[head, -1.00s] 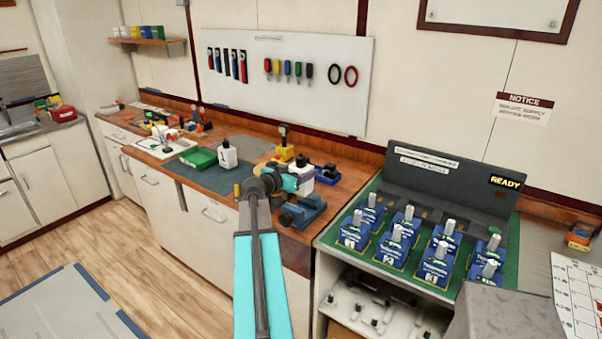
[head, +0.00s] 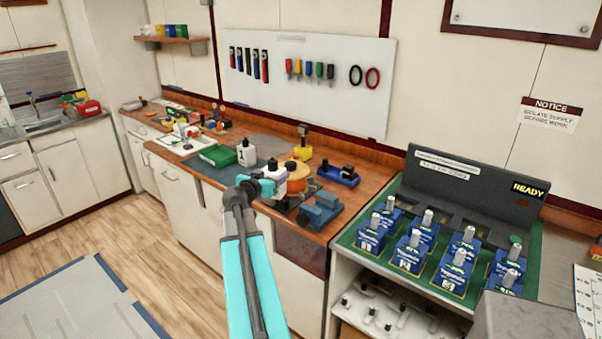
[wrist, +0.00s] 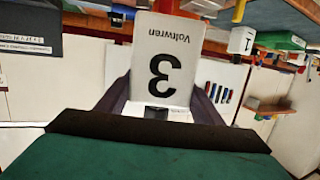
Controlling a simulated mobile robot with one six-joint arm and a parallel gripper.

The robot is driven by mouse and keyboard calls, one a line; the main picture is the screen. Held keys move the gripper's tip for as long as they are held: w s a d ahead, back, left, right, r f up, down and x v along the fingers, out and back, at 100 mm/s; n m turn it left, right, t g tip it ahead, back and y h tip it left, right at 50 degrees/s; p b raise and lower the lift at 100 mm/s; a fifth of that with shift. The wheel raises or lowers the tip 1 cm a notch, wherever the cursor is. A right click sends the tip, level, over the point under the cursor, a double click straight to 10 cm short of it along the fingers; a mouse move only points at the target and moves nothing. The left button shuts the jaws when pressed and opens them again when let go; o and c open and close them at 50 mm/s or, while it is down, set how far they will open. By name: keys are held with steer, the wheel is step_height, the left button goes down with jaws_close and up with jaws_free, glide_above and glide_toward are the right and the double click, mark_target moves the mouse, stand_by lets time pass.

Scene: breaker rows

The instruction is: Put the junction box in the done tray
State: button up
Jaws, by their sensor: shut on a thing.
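My gripper (wrist: 160,112) is shut on a white junction box (wrist: 167,55) marked "3" and "Voltwren", which appears upside down in the wrist view. In the head view the held white box (head: 273,171) is beyond the end of my arm, over the workbench; my gripper (head: 265,184) hides part of it. A green tray (head: 217,156) lies farther left on the bench, and it also shows in the wrist view (wrist: 285,39). I cannot read a label on it. A similar white box (head: 246,153) marked "1" stands beside it, apart from my gripper.
A blue vise-like block (head: 319,211), a blue tray (head: 338,176) with dark parts and an orange round thing (head: 298,177) are close to the right of my gripper. A panel (head: 470,190) with several blue breakers is farther right. The grey mat (head: 213,170) has bare patches.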

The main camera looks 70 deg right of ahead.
steer(key=w+a+r+n+t+y, duration=0.2)
steer(key=w+a+n+t+y, duration=0.55)
steer(key=w+a, duration=2.25)
steer(key=w+a+r+n+t+y, duration=0.2)
steer(key=a+n, duration=0.1)
steer(key=a, duration=1)
steer(key=w+a+r+n+t+y, duration=0.2)
steer(key=a+r+n+t+y, duration=0.1)
steer(key=a, duration=1.1)
steer(key=w+a+r+n+t+y+p, duration=0.1)
steer(key=w+a+r+n+t+y, duration=0.1)
steer(key=a, duration=1.2)
steer(key=shift+w+r+n+t+y, duration=0.3)
steer(key=shift+n+y, duration=0.35)
steer(key=shift+n, duration=0.4)
steer(key=shift+d, duration=0.1)
